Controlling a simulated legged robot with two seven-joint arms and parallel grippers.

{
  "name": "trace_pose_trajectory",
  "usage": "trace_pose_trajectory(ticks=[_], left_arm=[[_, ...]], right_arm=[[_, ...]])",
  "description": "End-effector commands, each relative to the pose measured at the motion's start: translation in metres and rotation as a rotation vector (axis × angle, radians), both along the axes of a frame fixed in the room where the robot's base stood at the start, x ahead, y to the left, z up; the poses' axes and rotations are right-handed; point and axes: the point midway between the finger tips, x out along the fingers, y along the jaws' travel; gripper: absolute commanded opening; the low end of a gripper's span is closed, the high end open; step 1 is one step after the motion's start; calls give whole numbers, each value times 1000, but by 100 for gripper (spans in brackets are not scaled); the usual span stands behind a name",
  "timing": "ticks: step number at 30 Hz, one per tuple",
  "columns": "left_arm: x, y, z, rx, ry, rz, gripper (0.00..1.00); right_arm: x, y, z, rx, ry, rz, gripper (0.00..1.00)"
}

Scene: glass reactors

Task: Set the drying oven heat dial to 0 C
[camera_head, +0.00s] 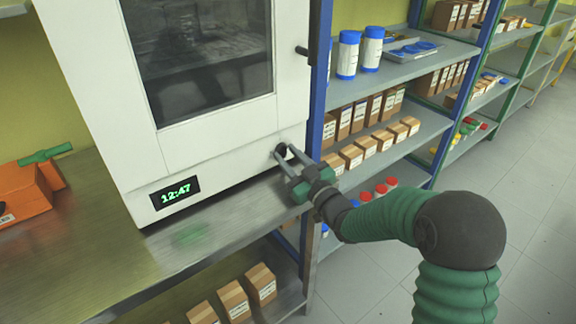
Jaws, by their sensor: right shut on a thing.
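The drying oven (205,137) is a white box with a dark glass door window, standing on a metal bench. Its green display (175,193) reads 12:47. The dark round heat dial (281,150) sits low on the right of its front. My right gripper (286,156) reaches in from the right, with its fingers around the dial and shut on it. The fingers partly cover the dial, and no scale or pointer on it can be read. My left gripper is not in view.
A blue-framed shelf (400,130) with boxes and blue-lidded jars (348,55) stands close on the right. Open floor (535,215) lies at far right.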

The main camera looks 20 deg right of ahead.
Motion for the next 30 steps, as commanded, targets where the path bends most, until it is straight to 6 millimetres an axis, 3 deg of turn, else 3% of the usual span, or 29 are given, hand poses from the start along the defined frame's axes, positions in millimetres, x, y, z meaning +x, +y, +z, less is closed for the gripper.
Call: trace_pose_trajectory(ticks=[1,9,29,30], left_arm=[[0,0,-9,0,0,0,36],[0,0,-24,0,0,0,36],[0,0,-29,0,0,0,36],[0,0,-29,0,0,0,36]], right_arm=[[-1,0,-11,-33,3,1,0],[0,0,-10,-173,-46,2,0],[0,0,-7,-237,-69,3,0],[0,0,-7,-237,-69,3,32]])
